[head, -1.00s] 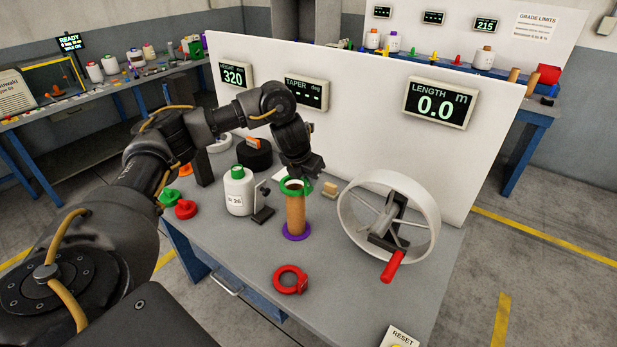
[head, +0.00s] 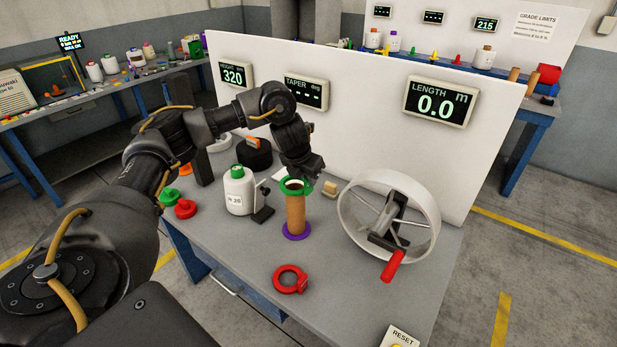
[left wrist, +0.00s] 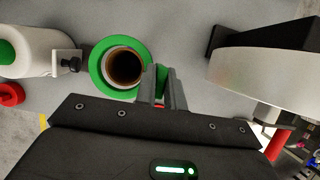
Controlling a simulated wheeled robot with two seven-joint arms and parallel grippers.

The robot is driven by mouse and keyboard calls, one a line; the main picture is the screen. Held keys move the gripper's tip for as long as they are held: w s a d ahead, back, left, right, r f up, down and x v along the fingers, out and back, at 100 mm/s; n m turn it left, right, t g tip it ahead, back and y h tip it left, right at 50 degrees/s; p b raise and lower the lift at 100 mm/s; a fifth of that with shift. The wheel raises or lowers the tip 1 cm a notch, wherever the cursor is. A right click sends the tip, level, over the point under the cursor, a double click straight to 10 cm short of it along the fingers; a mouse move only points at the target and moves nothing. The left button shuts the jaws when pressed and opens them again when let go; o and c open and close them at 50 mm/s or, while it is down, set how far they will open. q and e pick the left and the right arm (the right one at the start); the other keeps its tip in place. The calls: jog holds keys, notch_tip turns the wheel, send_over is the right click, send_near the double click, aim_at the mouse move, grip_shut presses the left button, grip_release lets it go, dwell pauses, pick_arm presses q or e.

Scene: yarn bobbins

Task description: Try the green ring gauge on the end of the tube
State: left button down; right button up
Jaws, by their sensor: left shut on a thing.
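A brown cardboard tube (head: 296,212) stands upright on the bench, with a purple ring (head: 296,232) around its foot. The green ring gauge (head: 286,186) is at the tube's top end. In the left wrist view the green ring (left wrist: 100,82) surrounds the tube's open mouth (left wrist: 125,68); I cannot tell how far down it sits. My left gripper (head: 304,180) is shut on the ring's handle, at the right of the tube; its fingers (left wrist: 163,88) show in the left wrist view. My right gripper is not in view.
A white bobbin with a green top (head: 238,195) stands close left of the tube. A red ring gauge (head: 290,279) lies in front. A white wheel with a red handle (head: 393,265) stands at right. A white panel (head: 350,90) with displays is behind.

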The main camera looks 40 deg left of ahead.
aim_at(311, 191)
pick_arm(q)
jog(key=shift+f+b, duration=1.35)
jog(key=shift+f, duration=0.65)
dwell(1.3)
jog(key=shift+r, duration=0.2)
dwell(0.9)
jog(key=shift+r+p, duration=3)
jog(key=shift+r, duration=0.35)
